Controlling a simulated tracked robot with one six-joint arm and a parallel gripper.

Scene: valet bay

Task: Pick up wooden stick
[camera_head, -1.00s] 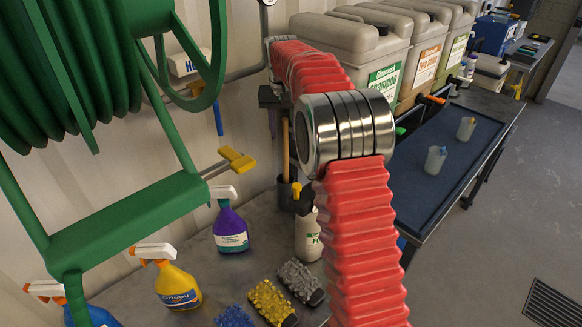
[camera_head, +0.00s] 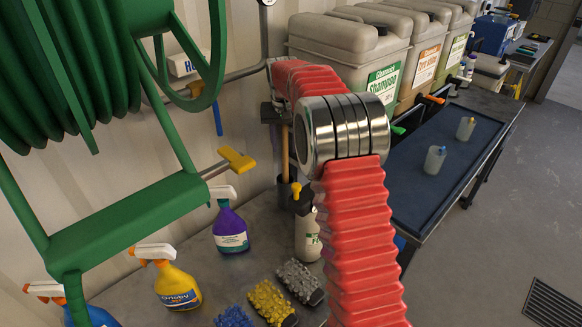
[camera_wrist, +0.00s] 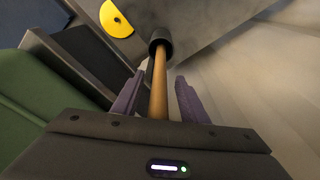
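The wooden stick (camera_head: 285,150) stands upright behind my arm, its lower end by a dark cylindrical holder (camera_head: 287,190). It also shows in the wrist view (camera_wrist: 159,88), running from a black cylindrical end piece (camera_wrist: 160,46) down between my fingers. My gripper (camera_wrist: 157,98) is open, with one purple finger on each side of the stick and a visible gap to each. In the head view only a dark part of the gripper shows beside the upper stick; its fingers cannot be made out.
A purple spray bottle (camera_head: 230,228), a yellow one (camera_head: 178,287) and several brushes (camera_head: 271,301) stand on the grey bench. A green hose reel (camera_head: 125,220) is at left. Large canisters (camera_head: 350,58) stand behind a blue-topped tray (camera_head: 425,160). A yellow disc (camera_wrist: 116,19) shows in the wrist view.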

